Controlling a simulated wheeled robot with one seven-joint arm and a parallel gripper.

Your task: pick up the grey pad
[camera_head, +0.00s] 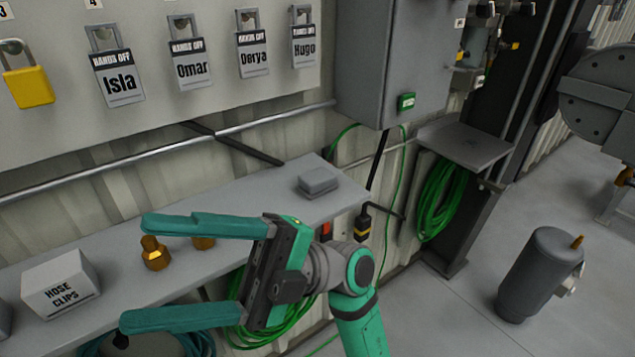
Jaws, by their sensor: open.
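The grey pad (318,182) is a small, low, rounded block lying flat near the right end of the grey shelf (240,196). My gripper (132,270) is open, with its two long green fingers pointing left in the picture and a wide gap between them. Nothing is held between the fingers. The pad lies behind and to the right of the gripper's body, apart from it, and is fully in view.
A HOSE CLIPS box (61,284) and brass fittings (154,254) stand on the shelf; one fitting is partly hidden by my upper finger. Tagged padlocks (118,78) hang above. A grey cabinet (388,60) overhangs beyond the pad. Green hose (440,200) hangs at right.

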